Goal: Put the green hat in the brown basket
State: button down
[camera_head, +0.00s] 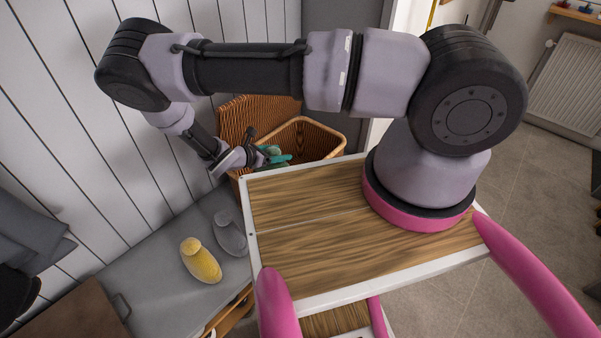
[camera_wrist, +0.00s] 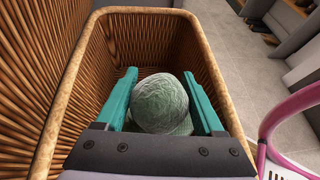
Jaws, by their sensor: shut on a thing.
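The green hat (camera_wrist: 160,103) is a rounded, pale green knitted thing between the two teal fingers of my gripper (camera_wrist: 160,92) in the wrist view. My gripper is shut on it. The brown basket (camera_wrist: 217,62) is wicker, and its rim and inner walls surround the hat and fingers in the wrist view. The hat is over or inside the basket opening; its height above the bottom is hard to tell. In the head view, my gripper (camera_head: 274,158) is at the near left part of the basket (camera_head: 330,145), and the hat is mostly hidden.
A yellow hat-like thing (camera_head: 200,260) and a grey one (camera_head: 230,234) lie on the grey bench top (camera_head: 160,270). The basket's raised wicker lid (camera_head: 240,115) stands along the panelled wall. My wooden-topped base is close to the basket's right side.

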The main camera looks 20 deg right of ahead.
jog(key=w+d, duration=0.3)
jog(key=d, duration=0.4)
jog(key=w+d, duration=0.4)
jog(key=d, duration=0.2)
notch_tip(320, 180, down, 12)
jog(key=shift+d, duration=0.3)
jog(key=shift+w, duration=0.1)
grip_release()
jog(key=shift+f, duration=0.1)
